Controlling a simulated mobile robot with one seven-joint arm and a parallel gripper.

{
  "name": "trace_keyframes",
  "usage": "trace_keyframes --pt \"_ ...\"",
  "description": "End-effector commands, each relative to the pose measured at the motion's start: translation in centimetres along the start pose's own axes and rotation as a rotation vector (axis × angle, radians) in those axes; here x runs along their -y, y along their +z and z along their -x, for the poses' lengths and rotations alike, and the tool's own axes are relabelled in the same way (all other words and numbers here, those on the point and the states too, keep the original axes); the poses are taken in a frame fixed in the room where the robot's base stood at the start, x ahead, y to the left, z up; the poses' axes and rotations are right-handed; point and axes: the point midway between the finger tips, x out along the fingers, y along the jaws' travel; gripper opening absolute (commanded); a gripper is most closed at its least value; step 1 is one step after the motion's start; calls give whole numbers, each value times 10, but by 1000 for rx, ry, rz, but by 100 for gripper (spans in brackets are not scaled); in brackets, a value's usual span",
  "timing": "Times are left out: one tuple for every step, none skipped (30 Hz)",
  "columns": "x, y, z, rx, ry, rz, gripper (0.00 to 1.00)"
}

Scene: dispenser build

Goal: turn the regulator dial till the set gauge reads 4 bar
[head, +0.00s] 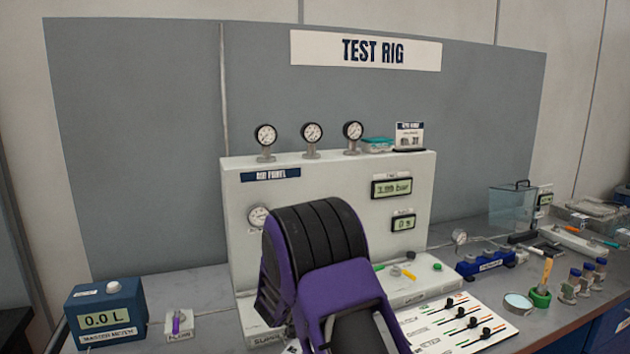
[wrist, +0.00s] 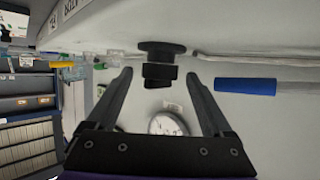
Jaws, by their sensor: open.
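The black knob (wrist: 160,72), which looks like the regulator dial, sticks out from the pale panel in the wrist view. My gripper (wrist: 158,77) is open, with one finger on each side of the knob and a visible gap on both sides. A round gauge (wrist: 168,124) shows partly beyond the gripper's palm edge; its needle is unreadable. In the head view, a gauge (head: 258,216) sits on the front of the air panel (head: 330,166), partly beside my arm. My arm hides the knob and gripper there. A panel display (head: 391,187) seems to read 1.99 bar.
Three gauges (head: 312,132) stand on the panel top. A blue handle (wrist: 245,86) lies close to the right finger in the wrist view. A slider board (head: 458,325) lies in front of the panel. A blue meter (head: 105,313) stands at left, a blue manifold (head: 485,264) at right.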

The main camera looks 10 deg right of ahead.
Motion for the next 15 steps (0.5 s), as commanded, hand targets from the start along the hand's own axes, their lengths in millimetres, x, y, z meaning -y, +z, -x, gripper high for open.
trace_keyframes --pt "-2 3 -2 1 -17 7 86" --pt "-3 4 -2 0 -29 12 86" --pt "-4 4 -2 0 -49 19 86" --pt "-4 5 -3 0 -65 26 86" --pt "-4 5 -3 0 -82 33 86" --pt "-5 5 -4 -1 -104 42 86" --pt "-6 5 -3 0 -122 49 86" --pt "-6 5 -3 -1 -138 57 86" --pt "-6 6 -4 -1 -162 66 86" --pt "-7 5 -4 -1 -179 73 86" --pt "-8 6 -4 -1 -196 81 86" --pt "-8 6 -5 -1 -219 89 86" --pt "-9 6 -5 -2 -236 97 86" --pt "-9 6 -4 -2 -253 104 86" --pt "-10 5 -5 -1 -274 112 86"
